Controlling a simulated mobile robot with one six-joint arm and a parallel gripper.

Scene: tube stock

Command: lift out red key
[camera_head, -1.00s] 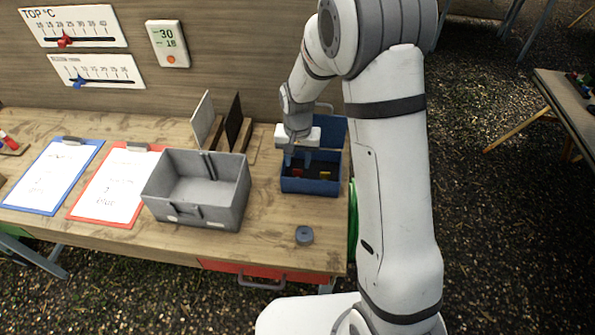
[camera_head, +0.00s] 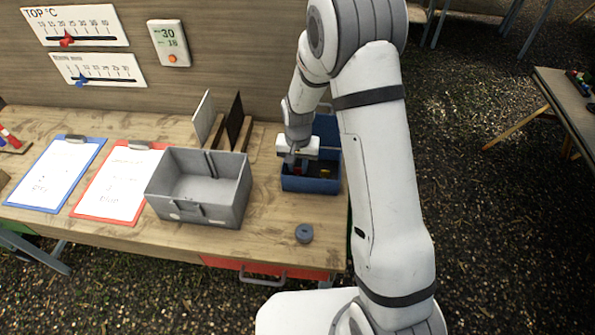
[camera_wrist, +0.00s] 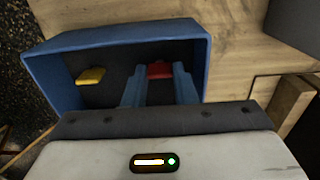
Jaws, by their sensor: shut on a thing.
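The red key (camera_wrist: 159,70) shows in the wrist view between the tips of my gripper (camera_wrist: 160,80), inside the blue box (camera_wrist: 120,37). My gripper's blue fingers are shut on it. In the head view my gripper (camera_head: 296,166) reaches down into the blue box (camera_head: 312,186), and a bit of red shows at its fingertips. A yellow key (camera_wrist: 91,76) lies on the dark box floor, apart from the fingers. The lower part of the red key is hidden by the fingers.
An open grey bin (camera_head: 198,200) stands left of the blue box. A dark round object (camera_head: 304,233) lies near the table's front edge. Two clipboards lie further left, one blue (camera_head: 58,177) and one red (camera_head: 118,184). Upright panels (camera_head: 234,122) stand behind the bin.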

